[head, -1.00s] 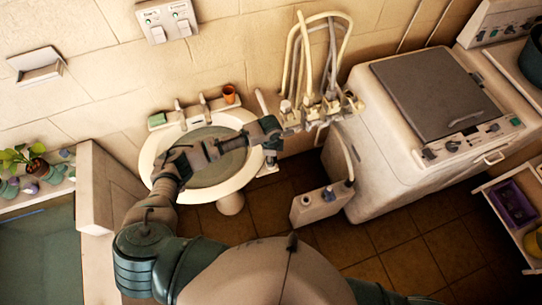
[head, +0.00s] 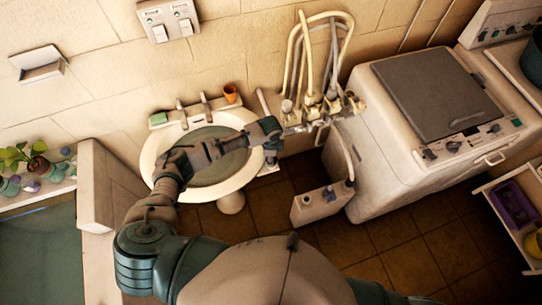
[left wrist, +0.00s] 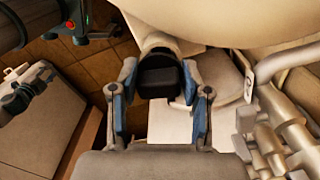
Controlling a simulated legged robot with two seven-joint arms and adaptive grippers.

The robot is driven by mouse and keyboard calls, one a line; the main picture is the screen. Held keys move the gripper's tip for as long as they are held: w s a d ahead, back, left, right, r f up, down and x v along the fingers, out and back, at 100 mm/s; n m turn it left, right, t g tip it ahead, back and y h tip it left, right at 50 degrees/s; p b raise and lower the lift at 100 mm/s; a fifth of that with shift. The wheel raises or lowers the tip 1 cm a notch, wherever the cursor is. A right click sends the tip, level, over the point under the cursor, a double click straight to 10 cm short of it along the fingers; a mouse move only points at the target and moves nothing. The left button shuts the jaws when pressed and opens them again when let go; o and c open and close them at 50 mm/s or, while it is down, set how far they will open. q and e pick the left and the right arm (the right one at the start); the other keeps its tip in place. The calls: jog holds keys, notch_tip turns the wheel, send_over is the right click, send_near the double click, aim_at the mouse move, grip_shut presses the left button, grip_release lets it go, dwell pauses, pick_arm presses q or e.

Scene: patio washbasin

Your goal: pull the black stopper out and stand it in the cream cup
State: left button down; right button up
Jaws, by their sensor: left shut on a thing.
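A black stopper (left wrist: 158,78) shows between my left fingers in the left wrist view. My left gripper (left wrist: 158,72) is shut on it, with a finger on each side. A rounded cream part (left wrist: 155,42) shows directly behind the stopper; I cannot tell whether the stopper still sits in it. In the head view my left arm reaches across the washbasin, and the left gripper (head: 272,143) is by the basin's right rim, where the stopper is hidden. I cannot make out the cream cup for certain. My right gripper is not in view.
The white washbasin (head: 150,165) stands against the wall, with an orange cup (head: 231,94) at its back. Pale hoses and taps (head: 330,105) crowd close right of the gripper. A washing machine (head: 390,165) and a white container (head: 322,204) stand further right.

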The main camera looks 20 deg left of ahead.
pick_arm(q)
jog(key=shift+f+b, duration=0.3)
jog(key=shift+f, duration=0.5)
jog(key=c, duration=0.8)
grip_release()
jog(key=shift+r+p, duration=0.7)
jog(key=shift+r, duration=0.65)
jog(key=shift+a+r, duration=0.1)
jog(key=shift+r, duration=4.1)
jog(key=shift+f, duration=0.1)
